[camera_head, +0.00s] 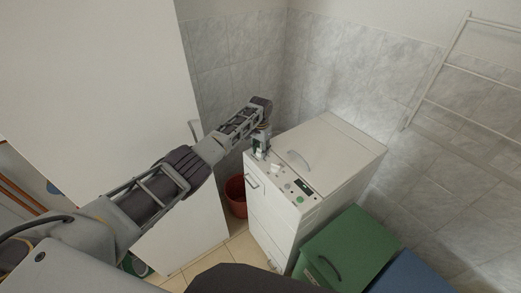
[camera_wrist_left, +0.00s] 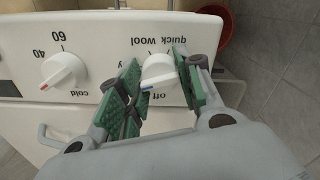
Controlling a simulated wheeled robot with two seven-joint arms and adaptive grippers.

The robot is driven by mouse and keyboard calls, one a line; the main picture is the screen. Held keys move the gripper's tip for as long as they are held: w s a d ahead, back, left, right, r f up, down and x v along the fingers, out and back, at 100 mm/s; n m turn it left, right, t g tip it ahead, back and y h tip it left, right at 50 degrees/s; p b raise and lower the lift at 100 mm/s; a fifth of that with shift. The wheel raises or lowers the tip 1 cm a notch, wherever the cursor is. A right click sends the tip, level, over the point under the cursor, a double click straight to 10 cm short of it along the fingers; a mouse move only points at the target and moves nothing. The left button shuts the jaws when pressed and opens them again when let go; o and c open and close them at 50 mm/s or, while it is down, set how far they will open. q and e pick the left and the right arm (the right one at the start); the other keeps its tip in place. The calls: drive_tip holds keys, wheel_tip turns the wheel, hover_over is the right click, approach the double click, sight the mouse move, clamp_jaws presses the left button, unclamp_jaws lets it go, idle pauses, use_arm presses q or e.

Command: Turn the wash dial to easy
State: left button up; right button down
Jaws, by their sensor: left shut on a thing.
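The wash dial (camera_wrist_left: 158,70) is a white knob with a blue mark on its tip, in the left wrist view. Its blue tip points to the lower left, close to the upside-down word "off". The words "quick wool" stand on the far side of it. My left gripper (camera_wrist_left: 156,76) has its green-padded fingers on both sides of the dial and is shut on it. In the head view my left gripper (camera_head: 260,148) is at the left end of the panel on the white washing machine (camera_head: 330,155). My right gripper is not in view.
A second white dial (camera_wrist_left: 62,70) with a red tip, marked cold, 40 and 60, sits to the left in the wrist view. A red bucket (camera_head: 236,197) stands left of the machine. Green (camera_head: 350,250) and blue (camera_head: 415,275) boxes stand to its right.

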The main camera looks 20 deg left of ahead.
use_arm(q)
drive_tip(key=m, duration=0.5)
drive_tip(key=shift+m, duration=0.4)
idle(0.4)
drive_tip(key=o, duration=1)
drive_tip(key=shift+o, duration=0.2)
drive_tip(key=shift+r, duration=0.1)
wheel_tip(320, 180, up, 12)
idle(0.6)
